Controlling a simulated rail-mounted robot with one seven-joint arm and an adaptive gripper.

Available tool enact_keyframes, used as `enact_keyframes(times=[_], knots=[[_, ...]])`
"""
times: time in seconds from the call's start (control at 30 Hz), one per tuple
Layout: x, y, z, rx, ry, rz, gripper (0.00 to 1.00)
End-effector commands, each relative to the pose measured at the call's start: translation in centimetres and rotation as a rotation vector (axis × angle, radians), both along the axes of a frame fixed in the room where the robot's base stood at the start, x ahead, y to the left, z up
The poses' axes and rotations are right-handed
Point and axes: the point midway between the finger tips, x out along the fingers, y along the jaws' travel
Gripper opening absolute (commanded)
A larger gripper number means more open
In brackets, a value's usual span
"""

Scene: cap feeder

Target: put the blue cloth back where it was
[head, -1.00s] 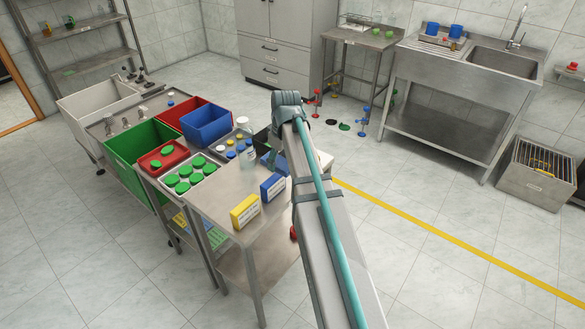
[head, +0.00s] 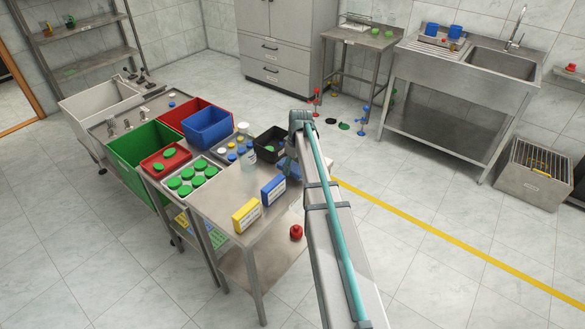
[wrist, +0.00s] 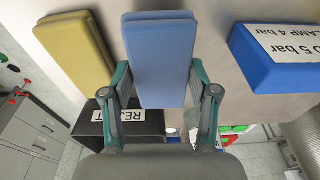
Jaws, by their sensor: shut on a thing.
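The blue cloth (wrist: 160,58) is a folded, flat pad between the two fingers of my gripper (wrist: 161,80) in the wrist view. My gripper is shut on it from both sides. In the head view a bit of blue shows below my gripper (head: 291,158), at the right end of the steel table (head: 222,205). My arm hides much of that area. I cannot tell whether the cloth touches the table top.
A folded yellow cloth (wrist: 78,52) lies left of the blue one in the wrist view. A black reject bin (wrist: 118,121) is close below it. A blue box (wrist: 270,68) stands to the right. A yellow box (head: 245,212) stands at the table's front.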

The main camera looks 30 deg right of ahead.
Motion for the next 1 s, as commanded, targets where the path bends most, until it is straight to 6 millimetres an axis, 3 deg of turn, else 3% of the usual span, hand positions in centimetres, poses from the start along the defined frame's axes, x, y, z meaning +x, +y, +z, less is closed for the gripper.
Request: enact_keyframes(times=[0.2,0.6,0.63,0.73,0.77,1.0], knots=[[0.0,0.0,-1.8,0.000,-0.001,0.000,0.32],[0.0,0.0,-2.5,0.000,0.000,0.000,0.32],[-0.1,0.1,-2.3,-0.001,0.000,0.000,0.64],[-0.1,0.0,-2.3,-0.001,0.000,0.000,0.81],[-0.1,0.0,-2.3,-0.001,0.000,0.000,0.84],[-0.1,0.1,-2.3,-0.001,0.000,0.000,0.84]])
